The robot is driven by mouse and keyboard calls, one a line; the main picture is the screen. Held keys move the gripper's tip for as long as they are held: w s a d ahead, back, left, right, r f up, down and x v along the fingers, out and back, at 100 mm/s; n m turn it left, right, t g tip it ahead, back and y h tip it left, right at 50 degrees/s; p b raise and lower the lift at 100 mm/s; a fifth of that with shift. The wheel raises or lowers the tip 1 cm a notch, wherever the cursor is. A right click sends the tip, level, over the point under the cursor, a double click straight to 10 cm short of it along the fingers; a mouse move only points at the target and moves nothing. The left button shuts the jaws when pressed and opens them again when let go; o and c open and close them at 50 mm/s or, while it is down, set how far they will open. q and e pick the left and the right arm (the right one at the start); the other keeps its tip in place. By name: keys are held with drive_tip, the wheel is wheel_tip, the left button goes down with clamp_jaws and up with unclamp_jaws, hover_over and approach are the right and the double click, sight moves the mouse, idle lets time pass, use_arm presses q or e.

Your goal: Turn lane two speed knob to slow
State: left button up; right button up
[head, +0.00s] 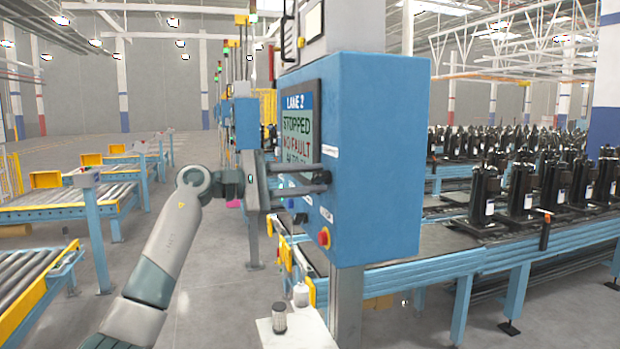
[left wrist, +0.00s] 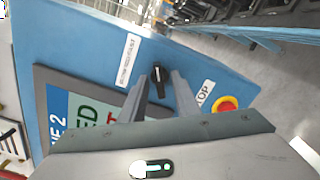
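The blue lane 2 control box (head: 375,165) stands in the middle of the head view. Its screen (head: 299,135) reads LANE 2, STOPPED, NO FAULT. My left gripper (head: 328,179) reaches in from the left, with its two fingers pointing at the box's front face. In the left wrist view the black speed knob (left wrist: 159,77) shows between the fingertips of my left gripper (left wrist: 161,77). The fingers are apart, one on each side of the knob, with a gap visible on both sides. My right gripper is not in view.
A red stop button on a yellow base (head: 324,237) sits lower on the box, and close beside the fingers in the left wrist view (left wrist: 226,104). A conveyor with black compressors (head: 515,190) runs behind at right. Roller conveyors (head: 75,200) stand at left.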

use_arm(q)
drive_tip(key=c, duration=0.7)
